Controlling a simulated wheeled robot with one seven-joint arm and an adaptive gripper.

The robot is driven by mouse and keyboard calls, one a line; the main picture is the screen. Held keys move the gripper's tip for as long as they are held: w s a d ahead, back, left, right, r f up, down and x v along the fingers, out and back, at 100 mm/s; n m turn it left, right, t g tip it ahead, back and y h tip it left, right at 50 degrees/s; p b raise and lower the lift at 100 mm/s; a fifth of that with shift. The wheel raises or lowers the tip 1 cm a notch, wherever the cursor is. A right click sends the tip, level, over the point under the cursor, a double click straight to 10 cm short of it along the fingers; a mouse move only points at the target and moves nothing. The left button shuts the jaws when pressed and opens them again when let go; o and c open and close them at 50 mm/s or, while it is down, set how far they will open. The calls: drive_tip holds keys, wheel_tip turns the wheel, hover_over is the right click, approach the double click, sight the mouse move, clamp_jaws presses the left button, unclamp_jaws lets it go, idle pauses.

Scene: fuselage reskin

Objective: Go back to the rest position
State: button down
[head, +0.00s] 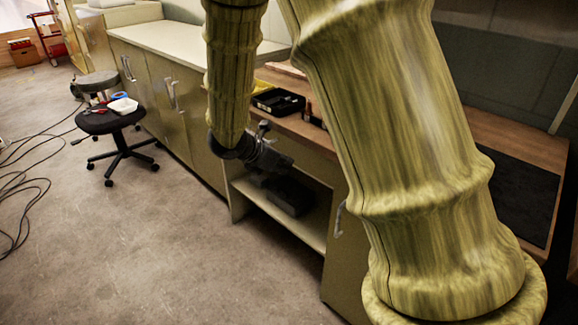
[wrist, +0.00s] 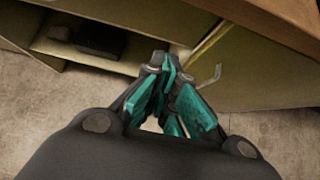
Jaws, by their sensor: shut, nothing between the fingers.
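My gripper (head: 262,155) hangs at the end of my sleeve-covered arm in the head view, in front of the bench's open shelf. In the wrist view my gripper (wrist: 168,82) shows its teal-padded fingers drawn together with nothing held between them. The fingers point toward the bench front and its lower opening. The large arm links cover much of the right half of the head view and hide part of the bench.
A wooden-topped bench (head: 322,137) holds a black tray (head: 279,101). A long cabinet (head: 174,84) runs behind. A black stool (head: 108,118) with small items stands left. Cables (head: 28,190) lie on the floor at far left. The concrete floor (head: 150,240) in front is clear.

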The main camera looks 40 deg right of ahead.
drive_tip(key=shift+a+r, duration=0.15)
drive_tip(key=s+a+f+m+g+y, duration=0.1)
drive_tip(key=s+a+f+m+y, duration=0.2)
drive_tip(key=s+a+f, duration=0.5)
drive_tip(key=s+a+f+m+g+y, duration=0.1)
drive_tip(key=s+a+f+m+y, duration=0.2)
drive_tip(key=f, duration=0.8)
drive_tip(key=s+a+f+m+g+y, duration=0.15)
drive_tip(key=s+a+f, duration=0.25)
drive_tip(key=s+f, duration=0.45)
drive_tip(key=s+a+f+m+t+y, duration=0.2)
drive_tip(key=s+a+f+m, duration=0.1)
drive_tip(key=s+f+m, duration=1)
wheel_tip(320, 180, up, 15)
drive_tip(key=s+p, duration=0.1)
drive_tip(key=p, duration=1.4)
drive_tip(key=shift+s, duration=0.15)
drive_tip(key=shift+f, duration=0.1)
